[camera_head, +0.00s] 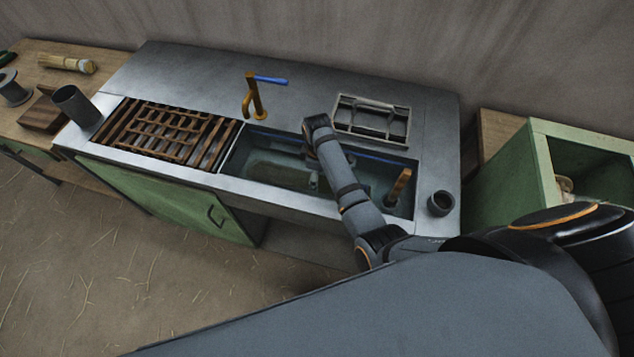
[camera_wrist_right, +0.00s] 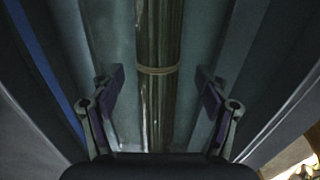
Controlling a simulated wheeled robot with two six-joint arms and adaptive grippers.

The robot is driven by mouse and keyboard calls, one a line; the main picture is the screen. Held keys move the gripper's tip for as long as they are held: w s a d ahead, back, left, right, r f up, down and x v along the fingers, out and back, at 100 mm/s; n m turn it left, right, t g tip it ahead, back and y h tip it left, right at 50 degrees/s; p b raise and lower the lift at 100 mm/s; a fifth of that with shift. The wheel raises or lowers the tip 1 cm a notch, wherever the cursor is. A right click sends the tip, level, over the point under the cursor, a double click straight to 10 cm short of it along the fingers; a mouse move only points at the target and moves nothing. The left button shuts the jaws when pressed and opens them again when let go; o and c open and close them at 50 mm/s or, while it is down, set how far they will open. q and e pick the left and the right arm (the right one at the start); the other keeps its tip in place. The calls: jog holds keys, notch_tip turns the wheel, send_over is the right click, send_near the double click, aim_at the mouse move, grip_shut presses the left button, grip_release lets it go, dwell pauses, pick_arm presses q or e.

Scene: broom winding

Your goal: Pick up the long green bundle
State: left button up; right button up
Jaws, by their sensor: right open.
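The long green bundle (camera_wrist_right: 163,28) shows in the right wrist view as a bunch of thin greenish stalks with a tan band around it. It runs straight up the picture, inside a trough with pale blue-grey sides. My right gripper (camera_wrist_right: 160,88) is open, with one finger on each side of the bundle near the band and a gap on both sides. In the head view my right arm reaches over the sink (camera_head: 270,180) and hides most of its gripper; I cannot clearly make out the bundle there. My left gripper is not in view.
A slatted wooden rack (camera_head: 165,135) covers the counter's left part. A wire rack (camera_head: 372,121) lies behind the sink, and a tap (camera_head: 256,98) stands at its back. A wooden handle (camera_head: 400,186) and a dark cup (camera_head: 440,203) are at the right.

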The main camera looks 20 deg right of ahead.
jog(key=shift+f, duration=0.9)
notch_tip(320, 180, down, 4)
jog(key=shift+w+r, duration=0.15)
jog(key=shift+r, duration=0.05)
jog(key=shift+f, duration=0.1)
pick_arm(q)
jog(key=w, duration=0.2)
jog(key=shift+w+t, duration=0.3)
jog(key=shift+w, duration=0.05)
pick_arm(e)
jog(key=shift+c, duration=0.5)
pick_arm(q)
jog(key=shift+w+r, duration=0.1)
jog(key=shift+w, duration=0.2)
pick_arm(e)
jog(key=c, duration=1.2)
